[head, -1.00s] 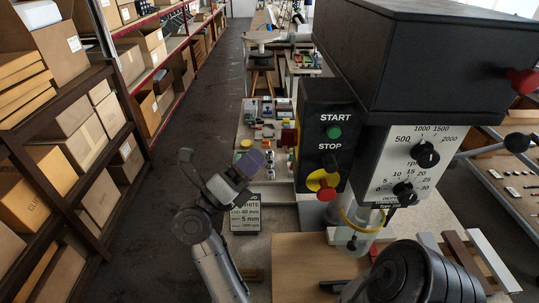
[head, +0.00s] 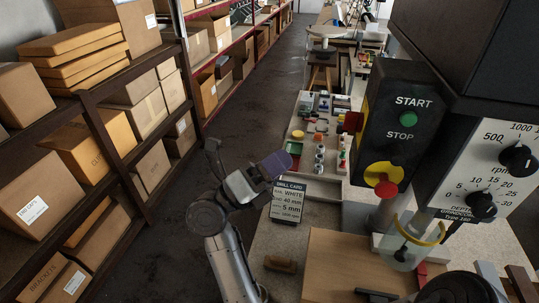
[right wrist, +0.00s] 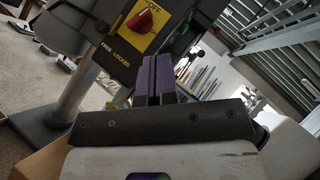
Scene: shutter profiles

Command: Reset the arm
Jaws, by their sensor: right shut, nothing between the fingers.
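My right gripper (head: 280,162) shows in the head view beside the drill card (head: 289,200), left of the drill press. Its purple fingers are shut with nothing between them and point up and to the right. In the right wrist view the same fingers (right wrist: 156,78) stand together, empty, in front of the dark switch box with a red OFF knob (right wrist: 140,20) on a yellow plate. I see a gap between the fingers and the box but cannot judge its depth. My left gripper is not in view.
The START/STOP box (head: 396,130) and drill head (head: 490,170) stand close on the right. A clear guard (head: 405,250) hangs below. A wooden board (head: 335,265) lies on the table. Box-filled shelves (head: 110,85) line the left, with free floor (head: 235,130) between.

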